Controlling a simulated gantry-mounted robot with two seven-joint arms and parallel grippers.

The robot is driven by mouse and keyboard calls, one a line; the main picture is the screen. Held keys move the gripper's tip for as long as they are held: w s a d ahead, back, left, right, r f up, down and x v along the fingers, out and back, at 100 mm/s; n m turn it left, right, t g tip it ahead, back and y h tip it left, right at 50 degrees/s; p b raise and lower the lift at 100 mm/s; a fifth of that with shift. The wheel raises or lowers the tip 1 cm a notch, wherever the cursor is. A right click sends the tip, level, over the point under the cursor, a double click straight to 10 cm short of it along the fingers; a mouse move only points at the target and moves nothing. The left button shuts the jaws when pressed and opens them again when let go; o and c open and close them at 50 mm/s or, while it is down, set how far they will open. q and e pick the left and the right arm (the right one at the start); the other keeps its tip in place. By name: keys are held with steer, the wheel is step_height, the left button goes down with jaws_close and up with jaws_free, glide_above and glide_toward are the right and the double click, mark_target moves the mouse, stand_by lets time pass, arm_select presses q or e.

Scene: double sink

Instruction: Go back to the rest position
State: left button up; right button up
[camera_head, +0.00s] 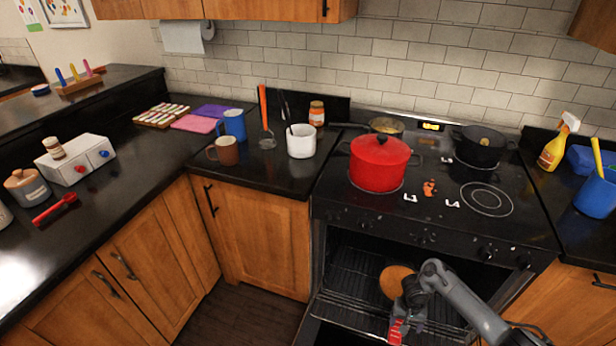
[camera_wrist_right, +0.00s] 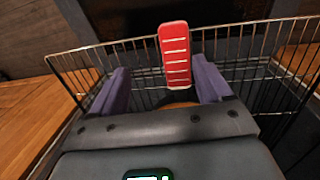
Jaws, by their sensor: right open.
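My right gripper (camera_head: 408,304) is low in front of the open oven (camera_head: 350,285), at the rack. Its two purple fingers are spread apart in the right wrist view (camera_wrist_right: 163,80). A red handle with pale stripes (camera_wrist_right: 174,52) shows between the fingers there, and neither finger visibly presses on it. The red piece also shows below the gripper in the head view (camera_head: 397,331). A round tan-brown thing (camera_head: 396,280) lies on the rack just behind the gripper, partly hidden by it. My left gripper is not in view.
On the stovetop above the oven stand a red lidded pot (camera_head: 380,163) and a black pot (camera_head: 479,146). The wire rack (camera_head: 340,312) is close around the right gripper. Mugs, a white utensil crock (camera_head: 301,142) and a spray bottle (camera_head: 556,147) stand on the counters.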

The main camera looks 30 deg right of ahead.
steer(key=s+a+f+n+g+y, duration=0.1)
steer(key=s+a+f+g, duration=0.1)
steer(key=s+a+f, duration=0.9)
steer(key=s+a+t+y, duration=0.1)
steer(key=s+a, duration=0.4)
steer(key=a, duration=0.6)
steer(key=a+r+n+t, duration=0.3)
steer(key=a+r, duration=0.4)
steer(key=a, duration=0.4)
steer(key=w+d+r+n+t+p, duration=0.1)
steer(key=r+n+p, duration=0.1)
steer(key=r+p, duration=1.1)
steer(key=d+r+n+t+h+p, duration=0.1)
steer(key=r+p, duration=1.1)
steer(key=r, duration=1.6)
steer(key=w+d+r+n+p, duration=0.1)
steer(key=r+n+p, duration=0.3)
steer(key=r+p, duration=0.9)
step_height(320, 180, up, 9)
steer(key=shift+w+d+f+n+t+p, duration=0.2)
steer(key=shift+w+d+n+t+p, duration=0.15)
steer(key=shift+d, duration=0.4)
